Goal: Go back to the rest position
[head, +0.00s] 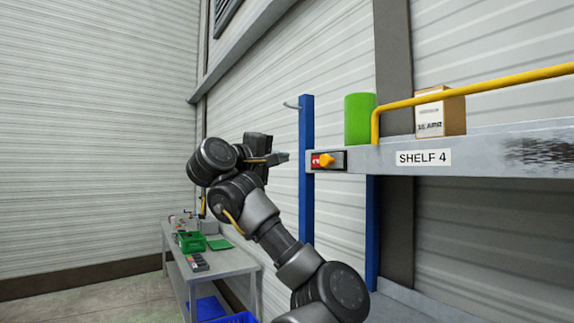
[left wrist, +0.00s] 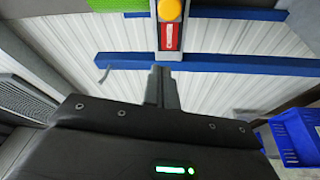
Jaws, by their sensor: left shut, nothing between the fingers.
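My left gripper (head: 284,157) is raised at the left end of the shelf (head: 470,152), with its fingers pointing right. Its fingers are shut and empty, and they also show in the left wrist view (left wrist: 160,75). A switch with a yellow knob (head: 327,160) and a red plate sits on the shelf's end, just right of the fingertips. In the left wrist view the yellow knob (left wrist: 170,10) and red plate (left wrist: 168,38) lie beyond the fingertips, with a gap visible in the head view. My right gripper is in neither view.
A blue post (head: 306,190) with a hook (head: 291,106) stands behind the fingers. A green cylinder (head: 359,119), a carton (head: 441,112) and a yellow rail (head: 480,88) are on the shelf. A table (head: 235,263) with a green crate (head: 191,242) stands lower left.

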